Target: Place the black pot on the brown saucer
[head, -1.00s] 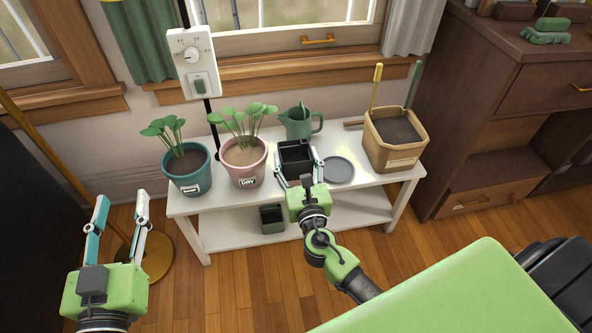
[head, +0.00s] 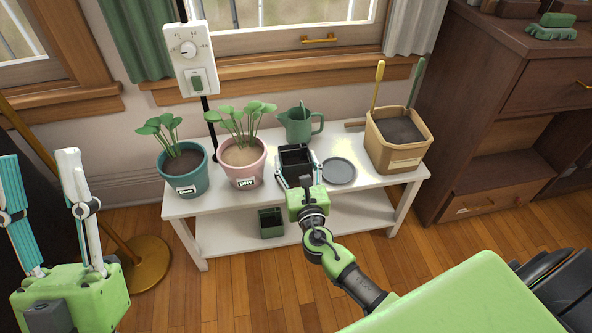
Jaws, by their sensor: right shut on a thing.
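The black pot (head: 296,159) is a small square pot on the white bench, in front of the green watering can. My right gripper (head: 298,177) is shut on it from the front, with a finger on each side. The pot's underside is hidden, so I cannot tell whether it touches the bench top. A round saucer (head: 339,172) lies flat on the bench just right of the pot; it looks grey, not brown, and is empty. My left gripper (head: 38,165) is open and empty at the far left, away from the bench.
On the white bench (head: 203,207) stand a teal pot (head: 188,187) and a pink pot (head: 247,179) with plants, a watering can (head: 299,123) and a tan planter (head: 398,152) with tools. A green pot (head: 271,223) is on the lower shelf.

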